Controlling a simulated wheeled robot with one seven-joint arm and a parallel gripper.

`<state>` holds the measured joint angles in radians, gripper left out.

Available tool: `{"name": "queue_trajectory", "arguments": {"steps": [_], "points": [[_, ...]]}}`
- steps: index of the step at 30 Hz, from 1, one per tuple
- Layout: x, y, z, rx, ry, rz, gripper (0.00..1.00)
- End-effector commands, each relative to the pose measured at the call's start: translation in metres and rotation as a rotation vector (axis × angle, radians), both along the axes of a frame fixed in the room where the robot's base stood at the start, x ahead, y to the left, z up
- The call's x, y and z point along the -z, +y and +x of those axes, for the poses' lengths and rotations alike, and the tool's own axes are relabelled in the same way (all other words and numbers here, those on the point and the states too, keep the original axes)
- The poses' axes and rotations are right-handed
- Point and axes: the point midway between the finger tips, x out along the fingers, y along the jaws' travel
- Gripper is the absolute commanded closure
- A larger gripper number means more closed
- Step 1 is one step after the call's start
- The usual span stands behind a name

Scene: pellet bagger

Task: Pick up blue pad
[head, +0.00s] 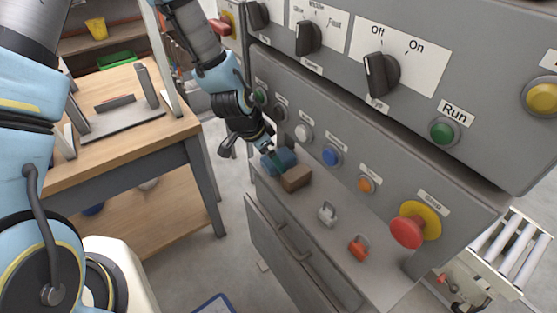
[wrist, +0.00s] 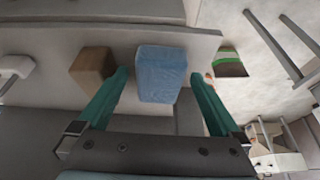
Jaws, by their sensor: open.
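The blue pad (head: 279,163) lies at the left end of the grey ledge (head: 330,240) below the control panel. In the wrist view the blue pad (wrist: 161,73) sits between the two green fingers, with a gap on each side. My gripper (head: 273,152) is open and above the pad in the head view. In the wrist view my gripper (wrist: 160,85) shows its left fingertip between the pad and a brown block. The brown block (head: 295,179) is right beside the pad, and it also shows in the wrist view (wrist: 92,66).
The panel face with coloured buttons rises behind. A wooden workbench (head: 120,150) stands to the left, with open floor between.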

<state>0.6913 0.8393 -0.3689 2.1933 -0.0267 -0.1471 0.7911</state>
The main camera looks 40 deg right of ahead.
Motion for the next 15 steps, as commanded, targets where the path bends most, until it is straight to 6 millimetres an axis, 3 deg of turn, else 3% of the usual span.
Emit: {"name": "queue_trajectory", "arguments": {"steps": [2,15], "points": [[-0.0001,0.0,0.0001,0.0,0.0,0.0,0.05],[-0.0004,0.0001,0.0002,0.0,0.0,0.0,0.54]]}}
